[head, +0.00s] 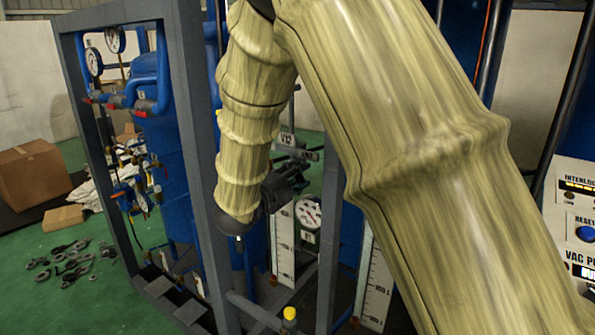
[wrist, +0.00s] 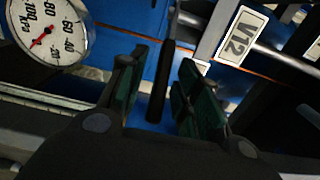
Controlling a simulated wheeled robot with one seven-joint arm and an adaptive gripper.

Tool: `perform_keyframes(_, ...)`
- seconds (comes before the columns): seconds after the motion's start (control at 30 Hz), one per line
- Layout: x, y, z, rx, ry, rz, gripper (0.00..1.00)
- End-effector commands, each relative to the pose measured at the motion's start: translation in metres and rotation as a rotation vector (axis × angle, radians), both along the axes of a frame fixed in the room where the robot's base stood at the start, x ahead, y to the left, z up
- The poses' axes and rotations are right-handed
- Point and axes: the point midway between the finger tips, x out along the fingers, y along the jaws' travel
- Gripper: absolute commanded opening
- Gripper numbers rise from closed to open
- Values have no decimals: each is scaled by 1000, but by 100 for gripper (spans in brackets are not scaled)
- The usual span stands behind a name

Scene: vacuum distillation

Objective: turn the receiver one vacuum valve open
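My gripper (wrist: 160,92) is open, with its two green-padded fingers spread on either side of a dark valve handle (wrist: 162,80). Blue shows in the gaps between the handle and each finger, so the handle does not look gripped. A white tag reading V12 (wrist: 241,35) sits right of the handle on a grey pipe. In the head view, my gripper (head: 284,181) is at the frame, just below the V12 tag (head: 287,139). My arm and gripper hide most of the valve there, and I cannot tell how its handle is turned.
A round pressure gauge (wrist: 45,30) is close on the left in the wrist view; a gauge (head: 308,213) also shows below my gripper in the head view. Grey frame posts (head: 195,130) stand nearby.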

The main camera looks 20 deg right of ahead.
Motion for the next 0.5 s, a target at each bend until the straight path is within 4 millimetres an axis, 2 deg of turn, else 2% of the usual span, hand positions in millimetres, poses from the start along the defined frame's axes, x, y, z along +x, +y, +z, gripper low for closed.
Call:
perform_keyframes(0.37,3,-3,-1,0,0,0,33)
perform_keyframes(0.5,3,-3,0,0,0,0,8)
